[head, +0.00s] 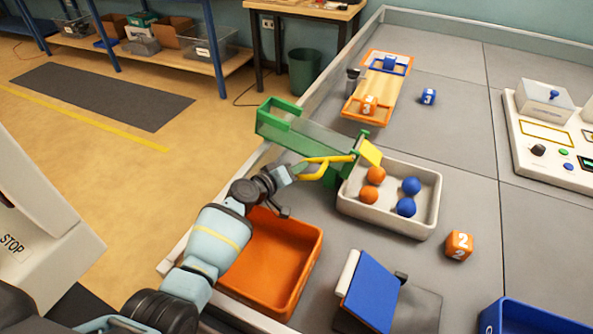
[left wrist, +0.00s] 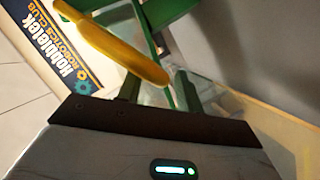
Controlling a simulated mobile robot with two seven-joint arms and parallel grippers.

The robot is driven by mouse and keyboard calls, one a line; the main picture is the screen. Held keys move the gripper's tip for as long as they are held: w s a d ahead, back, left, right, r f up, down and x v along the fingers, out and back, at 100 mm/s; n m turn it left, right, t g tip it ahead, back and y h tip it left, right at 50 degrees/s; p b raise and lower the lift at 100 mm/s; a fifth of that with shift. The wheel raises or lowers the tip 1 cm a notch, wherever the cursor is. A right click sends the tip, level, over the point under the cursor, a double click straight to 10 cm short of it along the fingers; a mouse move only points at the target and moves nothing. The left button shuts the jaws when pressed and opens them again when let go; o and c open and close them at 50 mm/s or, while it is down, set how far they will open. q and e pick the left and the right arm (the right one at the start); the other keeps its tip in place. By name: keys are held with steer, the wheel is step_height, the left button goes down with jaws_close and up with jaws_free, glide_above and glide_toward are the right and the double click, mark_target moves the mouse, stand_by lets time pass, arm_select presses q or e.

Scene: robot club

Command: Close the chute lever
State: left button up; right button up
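The green chute (head: 315,135) with a clear trough stands at the table's left edge, sloping down to the right. A yellow flap (head: 370,152) is tilted up at its lower end. The yellow chute lever (head: 325,162) sticks out toward my left arm. My left gripper (head: 294,171) is at the lever's near end. In the left wrist view, the yellow lever (left wrist: 110,45) crosses by the tips of my left gripper (left wrist: 157,88). Its two fingers stand apart; I cannot tell whether they touch the lever. My right gripper is not in view.
A pale tray (head: 400,223) with orange and blue balls sits below the chute's end. An orange bin (head: 310,265) lies below my left arm. A blue tilted panel (head: 372,290) and an orange numbered cube (head: 459,245) are nearby.

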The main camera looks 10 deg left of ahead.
arm_select(q)
steer(key=shift+w+d, duration=0.15)
steer(key=shift+w, duration=0.2)
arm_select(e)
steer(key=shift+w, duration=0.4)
arm_select(q)
steer(key=c, duration=0.7)
jaws_close()
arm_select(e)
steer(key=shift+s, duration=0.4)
